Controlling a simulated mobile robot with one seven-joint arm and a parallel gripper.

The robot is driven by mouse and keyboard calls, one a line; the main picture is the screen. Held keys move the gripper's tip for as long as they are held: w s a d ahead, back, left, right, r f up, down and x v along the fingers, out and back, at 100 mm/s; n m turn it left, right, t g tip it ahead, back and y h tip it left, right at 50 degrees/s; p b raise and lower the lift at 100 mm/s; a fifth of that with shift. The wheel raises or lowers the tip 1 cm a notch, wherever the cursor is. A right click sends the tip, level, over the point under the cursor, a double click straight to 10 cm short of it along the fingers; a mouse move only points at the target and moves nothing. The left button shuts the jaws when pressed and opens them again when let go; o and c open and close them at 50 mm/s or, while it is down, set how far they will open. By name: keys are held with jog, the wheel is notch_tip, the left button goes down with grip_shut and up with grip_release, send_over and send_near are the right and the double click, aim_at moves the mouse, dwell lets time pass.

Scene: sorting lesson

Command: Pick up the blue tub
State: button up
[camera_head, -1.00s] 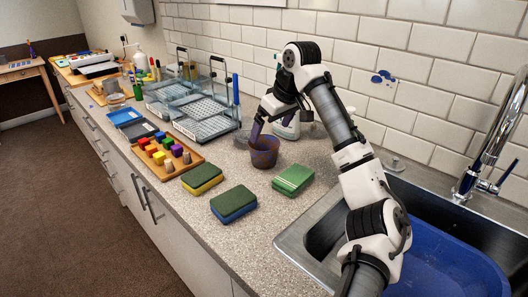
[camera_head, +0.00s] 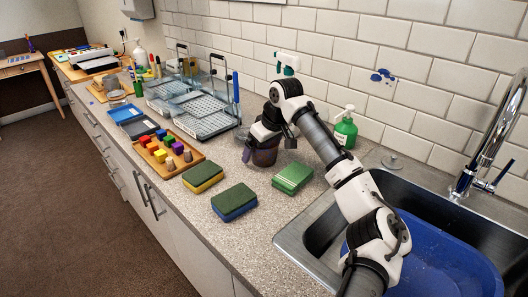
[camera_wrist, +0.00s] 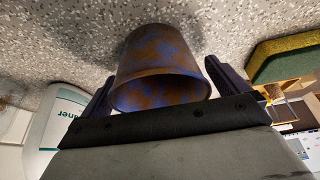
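A small mottled blue-and-brown tub (camera_head: 265,157) stands on the speckled counter, partly hidden by my gripper (camera_head: 261,147) in the head view. In the wrist view the tub (camera_wrist: 165,62) sits between the two dark fingers of my gripper (camera_wrist: 160,75), its rim facing the camera. The fingers are apart, one on each side of the tub. Small gaps seem to show beside it; firm contact is not visible. A larger plain blue basin (camera_head: 440,262) sits in the sink at the lower right, away from my gripper.
A green sponge (camera_head: 293,177) lies just right of the tub, with two more sponges (camera_head: 234,201) in front. A block tray (camera_head: 168,158) and a wire rack (camera_head: 205,115) stand to the left. A green pump bottle (camera_head: 345,130) stands behind my arm.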

jog(key=c, duration=0.8)
jog(key=shift+r, duration=0.1)
jog(key=shift+c, duration=0.2)
